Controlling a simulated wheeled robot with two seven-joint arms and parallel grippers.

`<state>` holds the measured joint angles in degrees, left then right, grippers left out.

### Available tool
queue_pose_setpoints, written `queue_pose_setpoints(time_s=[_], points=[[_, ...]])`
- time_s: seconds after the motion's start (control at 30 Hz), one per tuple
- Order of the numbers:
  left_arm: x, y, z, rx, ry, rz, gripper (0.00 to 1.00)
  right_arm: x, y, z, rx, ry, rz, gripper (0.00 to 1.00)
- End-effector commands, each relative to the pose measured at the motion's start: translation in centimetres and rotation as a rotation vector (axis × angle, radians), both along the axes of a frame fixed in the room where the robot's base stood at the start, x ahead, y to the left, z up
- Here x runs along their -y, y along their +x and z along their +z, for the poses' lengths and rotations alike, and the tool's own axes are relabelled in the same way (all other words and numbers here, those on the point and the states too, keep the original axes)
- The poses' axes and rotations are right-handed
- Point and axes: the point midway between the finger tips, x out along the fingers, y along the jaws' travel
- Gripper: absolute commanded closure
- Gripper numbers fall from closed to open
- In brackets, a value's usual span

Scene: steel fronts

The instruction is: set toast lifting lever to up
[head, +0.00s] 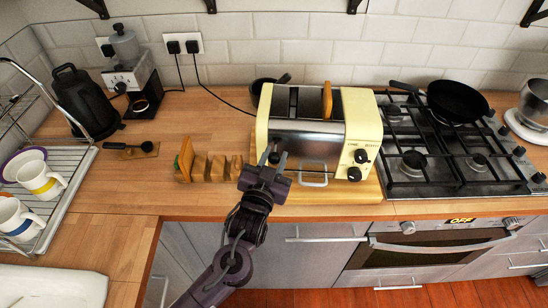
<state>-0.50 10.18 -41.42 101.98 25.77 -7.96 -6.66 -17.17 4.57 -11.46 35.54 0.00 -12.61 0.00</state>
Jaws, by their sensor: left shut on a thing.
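The cream and steel toaster (308,139) stands on a wooden board near the counter's front edge. A browned slice (327,101) sticks up from its slot at the right. My left gripper (275,157) is at the lower left of the toaster's front face, shut on what seems to be the toast lifting lever. The fingers hide the lever, so its height cannot be told. Two dark knobs (357,165) sit at the right of the front. My right gripper is not in view.
A wooden rack (216,168) with a slice at its left end stands left of the gripper. A gas hob (445,160) with a black pan (457,102) is at the right. The counter at the left front is clear.

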Motion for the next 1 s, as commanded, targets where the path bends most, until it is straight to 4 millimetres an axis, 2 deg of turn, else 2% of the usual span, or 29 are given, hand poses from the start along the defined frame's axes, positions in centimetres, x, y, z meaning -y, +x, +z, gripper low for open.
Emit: queue_pose_setpoints(time_s=[0.17,0.2,0.33,0.67,0.77,1.0], points=[[0.0,0.2,0.6,0.013,-0.007,0.001,1.00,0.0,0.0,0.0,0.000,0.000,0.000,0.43],[0.0,0.2,0.7,0.014,-0.007,0.001,0.71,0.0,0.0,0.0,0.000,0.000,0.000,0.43],[0.0,0.2,0.6,0.013,-0.007,0.001,0.54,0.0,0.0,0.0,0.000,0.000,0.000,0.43],[-0.1,-0.2,0.3,0.008,-0.004,0.000,0.52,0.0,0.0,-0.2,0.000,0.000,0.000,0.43],[-0.4,-1.1,0.1,0.008,-0.003,0.000,0.52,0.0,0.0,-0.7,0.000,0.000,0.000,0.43],[-1.5,-5.1,0.0,0.007,-0.006,0.000,0.52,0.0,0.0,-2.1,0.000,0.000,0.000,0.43]])
